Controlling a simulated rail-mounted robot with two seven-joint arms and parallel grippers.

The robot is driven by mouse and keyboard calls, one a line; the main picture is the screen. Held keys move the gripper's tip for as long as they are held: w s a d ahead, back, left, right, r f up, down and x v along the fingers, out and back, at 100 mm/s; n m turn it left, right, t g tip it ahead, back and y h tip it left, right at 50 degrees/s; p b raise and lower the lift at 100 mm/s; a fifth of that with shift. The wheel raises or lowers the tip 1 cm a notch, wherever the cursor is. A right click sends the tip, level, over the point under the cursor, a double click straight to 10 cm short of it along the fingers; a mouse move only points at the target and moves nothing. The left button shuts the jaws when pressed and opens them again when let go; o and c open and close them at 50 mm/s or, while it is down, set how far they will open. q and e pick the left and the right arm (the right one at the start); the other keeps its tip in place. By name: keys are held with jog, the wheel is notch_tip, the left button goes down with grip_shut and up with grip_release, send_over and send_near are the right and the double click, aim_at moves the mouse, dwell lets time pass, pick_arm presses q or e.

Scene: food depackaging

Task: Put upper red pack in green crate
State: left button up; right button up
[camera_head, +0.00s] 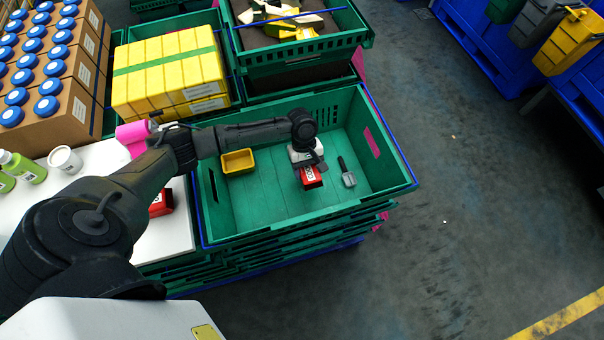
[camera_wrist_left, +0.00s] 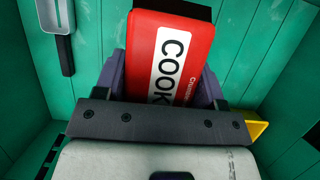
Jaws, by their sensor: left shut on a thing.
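My left gripper (camera_head: 308,162) is over the inside of the green crate (camera_head: 220,217) and is shut on a red pack (camera_head: 311,178). In the left wrist view the red pack (camera_wrist_left: 185,50), with a white "COOK" label, sits between the fingers (camera_wrist_left: 165,85) of my left gripper. I cannot tell its exact height above the crate floor. Another red pack (camera_head: 161,203) lies on the white table, partly hidden behind my left arm. My right gripper is not in view.
Inside the crate are a yellow tray (camera_head: 238,162) at the back left and a grey scoop with a black handle (camera_head: 347,178) at the right. A white cup (camera_head: 65,159) and green bottles (camera_head: 24,168) stand on the white table (camera_head: 172,238). Yellow packs (camera_head: 165,75) fill a neighbouring crate.

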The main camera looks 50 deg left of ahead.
aim_at(308, 175)
pick_arm(q)
notch_tip(308, 175, down, 4)
jog(key=shift+f+b, duration=0.1)
jog(key=shift+b, duration=0.35)
jog(key=shift+f+b, duration=0.6)
jog(key=shift+f, duration=1.2)
jog(key=shift+f, duration=0.2)
jog(key=o, duration=1)
jog(key=p+v, duration=0.3)
jog(key=v, duration=0.9)
jog(key=shift+d+r, duration=0.1)
jog(key=shift+r, duration=0.15)
